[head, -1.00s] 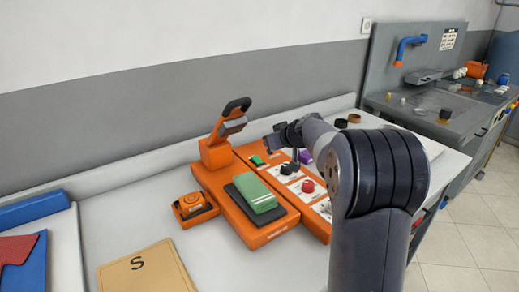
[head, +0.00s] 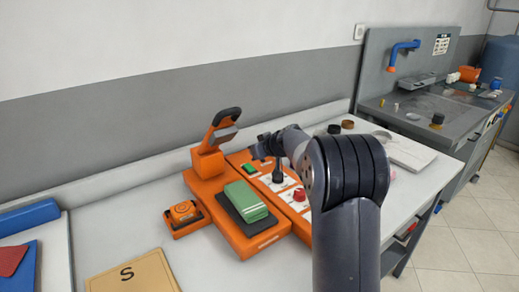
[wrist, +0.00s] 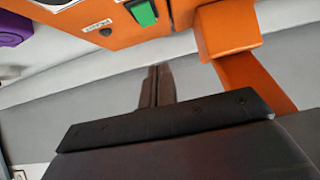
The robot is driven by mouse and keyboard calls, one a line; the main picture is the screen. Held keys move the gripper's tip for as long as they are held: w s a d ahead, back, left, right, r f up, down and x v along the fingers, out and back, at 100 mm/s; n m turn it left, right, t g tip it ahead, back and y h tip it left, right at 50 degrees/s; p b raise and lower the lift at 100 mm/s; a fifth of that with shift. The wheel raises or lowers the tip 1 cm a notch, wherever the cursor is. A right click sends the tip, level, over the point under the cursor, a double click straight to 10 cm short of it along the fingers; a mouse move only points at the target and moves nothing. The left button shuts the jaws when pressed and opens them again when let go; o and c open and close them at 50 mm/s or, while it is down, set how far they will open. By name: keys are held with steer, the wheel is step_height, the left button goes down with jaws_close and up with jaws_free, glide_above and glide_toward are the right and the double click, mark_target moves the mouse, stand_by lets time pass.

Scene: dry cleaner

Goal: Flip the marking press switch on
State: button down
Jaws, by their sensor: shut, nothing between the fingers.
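The orange marking press (head: 215,185) stands on the white counter with its black-handled lever raised. Its control panel at the right carries a green switch (head: 251,169), a black knob (head: 278,176) and a red button (head: 299,194). The green switch also shows at the top of the wrist view (wrist: 143,14); which way it is set I cannot tell. My gripper (head: 257,151) is above and just behind the switch, apart from it. In the wrist view its dark fingers (wrist: 157,87) are together with nothing between them.
A green folded cloth (head: 245,201) lies on the press's dark pad. The raised lever (head: 220,130) stands close left of my gripper. A purple roll (wrist: 12,28) shows in the wrist view.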

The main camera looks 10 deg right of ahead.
steer(key=p, duration=0.2)
glide_above(246, 166)
steer(key=s, duration=0.2)
steer(key=f, duration=0.3)
steer(key=shift+w+d, duration=0.15)
steer(key=shift+d, duration=0.2)
steer(key=f, duration=0.2)
steer(key=shift+w+f, duration=0.2)
steer(key=shift+f, duration=0.1)
steer(key=shift+w+a+f, duration=0.1)
steer(key=shift+f, duration=0.6)
steer(key=p, duration=0.2)
steer(key=shift+w+r+g+p, duration=0.1)
steer(key=shift+r+g+p, duration=0.05)
steer(key=shift+g+p, duration=0.15)
steer(key=shift+f, duration=0.35)
steer(key=shift+f+b, duration=0.1)
steer(key=shift+b, duration=0.5)
steer(key=shift+s+d+f+b, duration=0.1)
steer(key=shift+s+d+b, duration=0.1)
steer(key=shift+s+b, duration=0.55)
